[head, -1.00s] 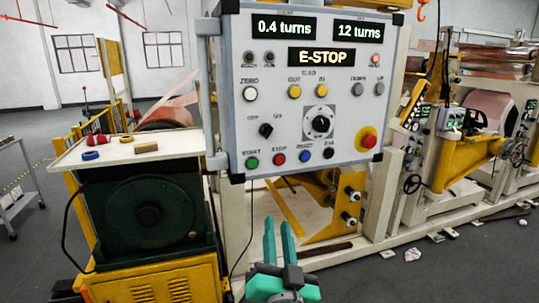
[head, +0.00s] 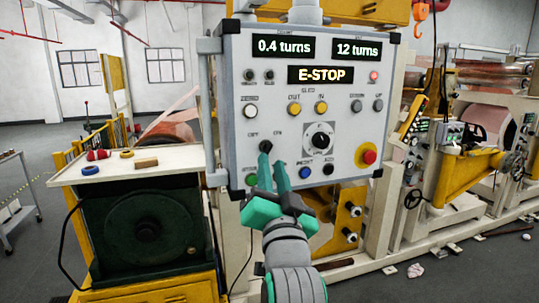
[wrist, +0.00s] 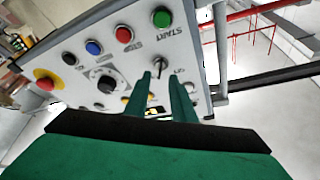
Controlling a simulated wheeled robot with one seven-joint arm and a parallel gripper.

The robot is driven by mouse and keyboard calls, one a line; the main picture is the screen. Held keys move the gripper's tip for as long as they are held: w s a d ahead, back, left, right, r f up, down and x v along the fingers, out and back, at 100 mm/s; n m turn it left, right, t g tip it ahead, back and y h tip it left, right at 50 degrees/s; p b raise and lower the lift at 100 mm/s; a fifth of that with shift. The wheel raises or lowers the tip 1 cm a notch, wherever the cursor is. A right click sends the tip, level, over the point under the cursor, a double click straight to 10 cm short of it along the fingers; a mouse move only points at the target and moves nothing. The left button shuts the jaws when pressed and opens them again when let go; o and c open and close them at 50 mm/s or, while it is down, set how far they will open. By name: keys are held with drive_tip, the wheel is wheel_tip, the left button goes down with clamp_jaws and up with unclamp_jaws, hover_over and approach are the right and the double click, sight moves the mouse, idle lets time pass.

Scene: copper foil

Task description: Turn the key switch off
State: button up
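The key switch (head: 266,146) is a small dark knob on the grey control panel (head: 225,120), between the OFF and ON labels. In the wrist view the key switch (wrist: 158,67) shows as a small lever just beyond and between my fingertips. My gripper (head: 272,160) is open, its two teal fingers reaching up to the panel just at the switch. In the wrist view my gripper (wrist: 159,80) has a clear gap between its fingers. I cannot tell whether a finger touches the switch, nor which way the switch points.
A red emergency button (head: 369,157) on yellow sits at the panel's lower right. A black dial (head: 319,141) is right of the switch. The green button (head: 250,180) is below-left, close to my fingers. The display (head: 320,75) reads E-STOP. A small table (head: 118,170) stands at left.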

sight(269, 152)
drive_tip(key=shift+x, duration=2.5)
clamp_jaws()
drive_tip(key=n+y, duration=0.1)
drive_tip(key=n, duration=0.1)
drive_tip(key=n+y, duration=0.1)
drive_tip(key=n, duration=0.2)
drive_tip(key=n+y, duration=0.2)
drive_tip(key=shift+w+d+n, duration=0.1)
drive_tip(key=shift+d+n, duration=0.2)
drive_tip(key=shift+d, duration=0.05)
drive_tip(key=n+g+y, duration=0.1)
drive_tip(key=n, duration=0.2)
drive_tip(key=n+g+y, duration=0.1)
drive_tip(key=n, duration=0.2)
drive_tip(key=n+y, duration=0.2)
drive_tip(key=n, duration=0.1)
drive_tip(key=shift+d+n+g, duration=0.1)
drive_tip(key=shift+n+g, duration=0.3)
drive_tip(key=shift+y, duration=0.3)
